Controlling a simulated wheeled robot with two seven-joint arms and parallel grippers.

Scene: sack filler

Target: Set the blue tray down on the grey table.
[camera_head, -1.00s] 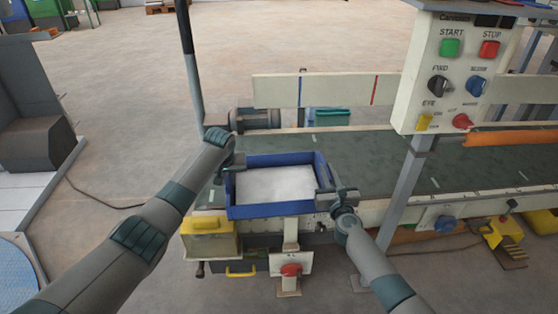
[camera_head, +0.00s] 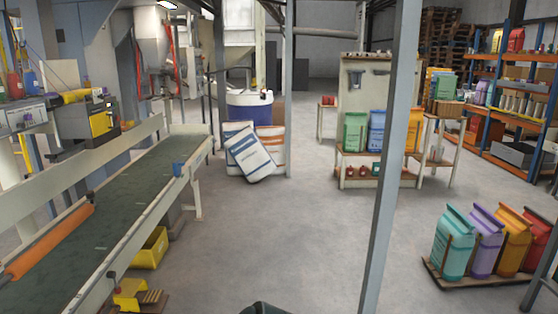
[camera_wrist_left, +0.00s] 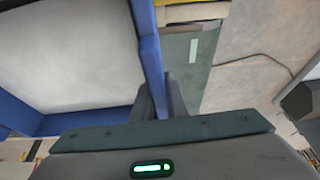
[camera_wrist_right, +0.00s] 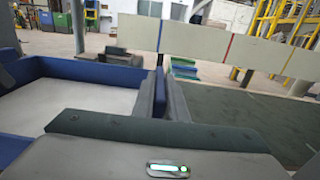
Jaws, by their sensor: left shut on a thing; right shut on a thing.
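The blue tray (camera_wrist_left: 151,62) shows in the left wrist view, with a whitish flat inside filling the left of the picture. My left gripper (camera_wrist_left: 158,98) is shut on one of its walls. The tray also shows in the right wrist view (camera_wrist_right: 88,72), where my right gripper (camera_wrist_right: 160,95) is shut on another wall. The head view now looks elsewhere and shows neither the tray nor the grippers. I cannot pick out a grey table with certainty in any current view.
The green conveyor belt (camera_head: 100,225) runs along the left of the head view. A grey post (camera_head: 390,150) stands in front. Sacks (camera_head: 248,152) lean beyond the belt, and coloured bags sit on a pallet (camera_head: 480,277) at right. The floor between is clear.

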